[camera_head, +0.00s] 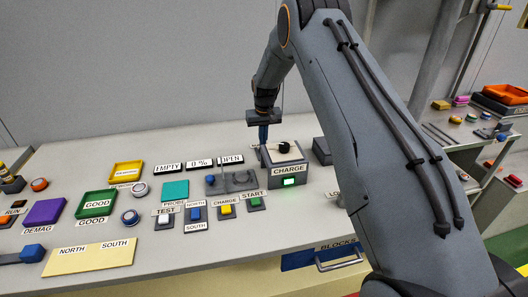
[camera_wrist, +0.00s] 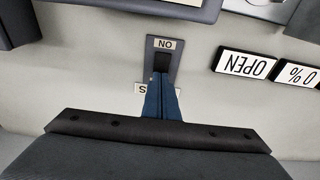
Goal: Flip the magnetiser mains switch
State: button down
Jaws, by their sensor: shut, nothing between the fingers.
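The mains switch shows in the wrist view as a dark plate (camera_wrist: 173,50) with an ON label (camera_wrist: 165,44) and a black toggle (camera_wrist: 162,61). A white label, mostly covered by my fingers, lies at its near end. My gripper (camera_wrist: 161,78) is shut and empty, its blue fingertips at the toggle's lower end in that view. I cannot tell whether they touch it. In the head view my gripper (camera_head: 263,141) points down behind the CHARGE box (camera_head: 288,170), and the switch is too small and hidden to make out there.
The CHARGE box has a black knob (camera_head: 284,147) and a lit green display (camera_head: 289,182), close to my gripper. EMPTY, 0 % and OPEN (camera_head: 231,160) signs stand to the left. Coloured trays, buttons and small switches fill the bench's left and front.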

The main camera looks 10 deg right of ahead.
jog(key=shift+f, duration=0.5)
jog(key=shift+r, duration=0.1)
notch_tip(320, 180, up, 7)
jog(key=p, duration=0.1)
dwell(1.0)
jog(key=shift+s, duration=0.1)
jog(key=s+r, duration=0.1)
jog(key=s, duration=0.2)
jog(key=s+r, duration=0.2)
jog(key=s, duration=0.1)
jog(key=s+r, duration=0.1)
jog(key=s, duration=0.2)
jog(key=shift+r, duration=0.3)
jog(key=s+r, duration=0.1)
jog(key=s, duration=0.2)
jog(key=s+r, duration=0.1)
jog(key=s, duration=0.7)
jog(key=shift+r, duration=0.4)
jog(key=s, duration=2.2)
jog(key=shift+s+b, duration=0.3)
jog(key=shift+s, duration=0.05)
